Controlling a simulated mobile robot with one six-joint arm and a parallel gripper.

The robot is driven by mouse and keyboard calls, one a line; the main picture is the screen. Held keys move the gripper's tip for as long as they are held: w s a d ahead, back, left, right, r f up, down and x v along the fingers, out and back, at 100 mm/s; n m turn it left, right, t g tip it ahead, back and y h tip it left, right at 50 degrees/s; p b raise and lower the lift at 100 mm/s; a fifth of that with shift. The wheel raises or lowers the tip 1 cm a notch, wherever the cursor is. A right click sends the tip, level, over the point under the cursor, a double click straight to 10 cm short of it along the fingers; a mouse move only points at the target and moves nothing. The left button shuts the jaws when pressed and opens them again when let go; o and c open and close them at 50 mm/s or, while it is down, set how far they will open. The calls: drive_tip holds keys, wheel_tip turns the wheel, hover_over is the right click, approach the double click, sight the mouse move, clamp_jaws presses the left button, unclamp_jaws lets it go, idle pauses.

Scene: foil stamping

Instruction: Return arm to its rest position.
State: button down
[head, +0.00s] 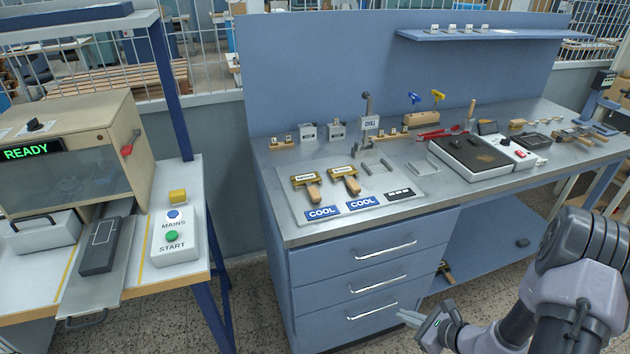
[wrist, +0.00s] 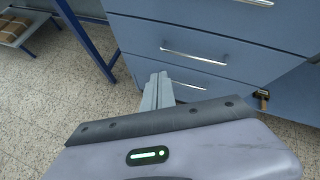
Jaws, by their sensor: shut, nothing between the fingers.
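My gripper (head: 408,317) is low at the right of the head view, in front of the blue drawer cabinet (head: 329,282). Its fingers are together with nothing between them. In the wrist view the closed fingers (wrist: 157,92) point toward the floor and the cabinet's lower drawers (wrist: 190,72). My arm comes in from the lower right corner of the head view. In the head view the fingers appear just in front of the bottom drawer handle (head: 372,311); I cannot tell the exact gap.
The metal worktop (head: 300,232) holds several wooden-handled tools, two COOL labels and a hot plate (head: 470,155). A machine (head: 75,150) reading READY stands on the left bench, by a MAINS/START box (head: 174,238). A wooden-handled item (head: 446,272) lies low beside the cabinet.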

drive_tip(key=s+a+r+n+g+y, duration=0.1)
drive_tip(key=s+a+r+n, duration=0.1)
drive_tip(key=a+r+n, duration=0.4)
drive_tip(key=s+a+r+n+g, duration=0.1)
drive_tip(key=a+r+n+g, duration=0.15)
drive_tip(key=r, duration=0.65)
drive_tip(key=s+a+r+n+g+y, duration=0.1)
drive_tip(key=s+a+r+n, duration=0.15)
drive_tip(key=a+r, duration=0.35)
drive_tip(key=s+d+r+n+t+h, duration=0.1)
drive_tip(key=s+r+n+h, duration=0.5)
drive_tip(key=s+r+n, duration=0.4)
drive_tip(key=s+r, duration=0.2)
drive_tip(key=s, duration=0.3)
drive_tip(key=shift+r+n, duration=0.3)
drive_tip(key=shift+n, duration=0.1)
drive_tip(key=shift+t, duration=0.25)
